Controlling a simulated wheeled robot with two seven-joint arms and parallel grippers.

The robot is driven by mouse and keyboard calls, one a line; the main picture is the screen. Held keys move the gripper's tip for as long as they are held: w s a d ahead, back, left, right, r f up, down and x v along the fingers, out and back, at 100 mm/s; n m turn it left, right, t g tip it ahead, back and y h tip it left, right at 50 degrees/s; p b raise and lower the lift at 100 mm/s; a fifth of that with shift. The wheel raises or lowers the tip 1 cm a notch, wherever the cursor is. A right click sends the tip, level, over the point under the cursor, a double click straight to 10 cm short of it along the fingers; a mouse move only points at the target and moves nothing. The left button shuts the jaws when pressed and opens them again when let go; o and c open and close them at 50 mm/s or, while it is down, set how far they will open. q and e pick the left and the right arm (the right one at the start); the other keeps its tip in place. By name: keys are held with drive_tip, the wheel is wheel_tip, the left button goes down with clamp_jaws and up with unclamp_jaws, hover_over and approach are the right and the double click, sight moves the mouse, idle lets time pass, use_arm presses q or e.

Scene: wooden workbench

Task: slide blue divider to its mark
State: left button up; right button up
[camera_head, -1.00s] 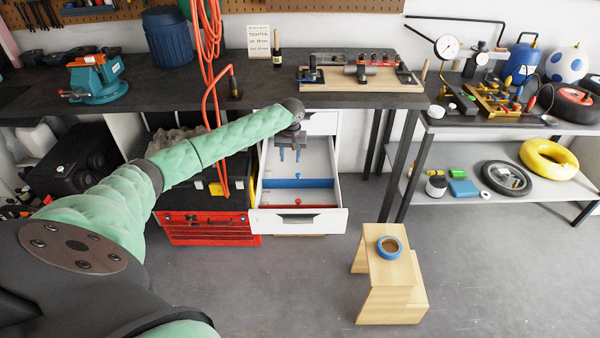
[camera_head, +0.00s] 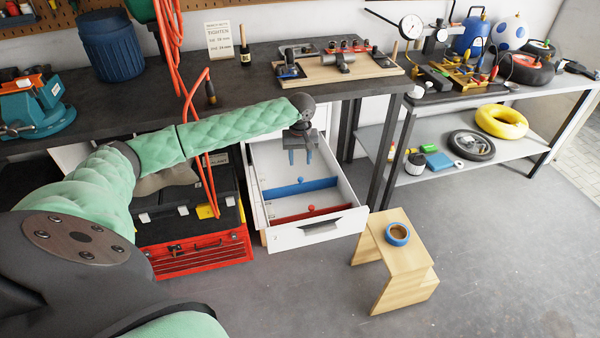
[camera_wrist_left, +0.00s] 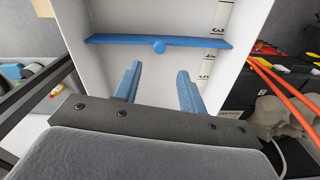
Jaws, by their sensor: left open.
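The white drawer (camera_head: 350,222) is pulled out under the workbench. Inside it the blue divider (camera_head: 318,184) stands across the width, with a small round blue knob. A red divider (camera_head: 290,217) stands nearer the drawer front. My left gripper (camera_head: 301,160) is above the drawer, behind the blue divider in the head view, open and empty. In the left wrist view the blue divider (camera_wrist_left: 190,42) lies beyond the open fingers (camera_wrist_left: 158,80), apart from them. A numbered scale (camera_wrist_left: 213,50) runs along the drawer beside it. My right gripper is not seen.
A red toolbox (camera_head: 200,252) and an orange hose (camera_head: 205,150) stand close on the left of the drawer. A wooden step stool (camera_head: 395,262) with a blue tape roll (camera_head: 397,234) is at the right. The workbench edge (camera_head: 370,86) overhangs the drawer's back.

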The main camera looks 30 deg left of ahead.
sight(301, 178)
use_arm(q)
drive_tip(key=shift+s+n, duration=0.15)
drive_tip(key=shift+n, duration=0.15)
drive_tip(key=shift+a+n, duration=0.1)
drive_tip(key=shift+n, duration=0.2)
drive_tip(key=shift+d+r+n, duration=0.1)
drive_tip(key=shift+d+n, duration=0.4)
drive_tip(key=shift+a+f, duration=0.2)
drive_tip(key=shift+f, duration=0.1)
wheel_tip(301, 178, down, 7)
drive_tip(key=shift+f+p, duration=0.15)
drive_tip(key=shift+p, duration=0.7)
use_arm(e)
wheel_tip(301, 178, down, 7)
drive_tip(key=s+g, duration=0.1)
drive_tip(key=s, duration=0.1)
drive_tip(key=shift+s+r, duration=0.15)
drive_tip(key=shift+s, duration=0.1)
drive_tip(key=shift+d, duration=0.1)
use_arm(q)
clamp_jaws()
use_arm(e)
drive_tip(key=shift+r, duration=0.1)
